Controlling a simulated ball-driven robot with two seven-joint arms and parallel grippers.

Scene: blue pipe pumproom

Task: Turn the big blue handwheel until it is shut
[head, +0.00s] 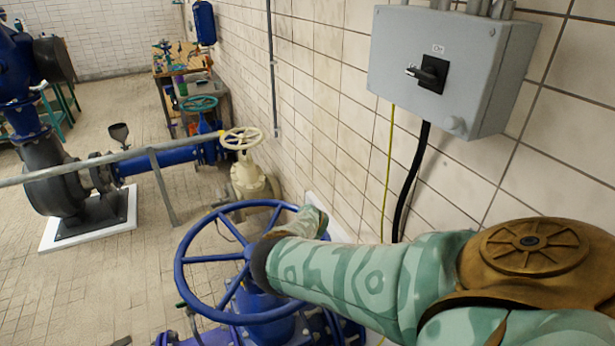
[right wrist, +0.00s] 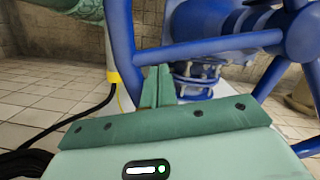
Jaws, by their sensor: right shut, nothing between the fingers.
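The big blue handwheel (head: 190,285) lies near the bottom middle of the head view, its spokes meeting at a central hub. My right arm reaches over it from the right and covers part of its hub and right side. In the right wrist view the handwheel's rim (right wrist: 121,50) curves down at the left and a spoke (right wrist: 210,47) runs to the hub at the upper right. My right gripper (right wrist: 158,70) is shut and empty, its fingertips close to the rim and below the spoke. I cannot tell whether they touch. My left gripper is not in view.
A grey switch box (head: 445,65) with a black knob hangs on the tiled wall at right. A cream valve wheel (head: 241,138) and a teal one (head: 199,103) stand farther back. A grey rail (head: 100,163) crosses at left. The floor at lower left is mostly clear.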

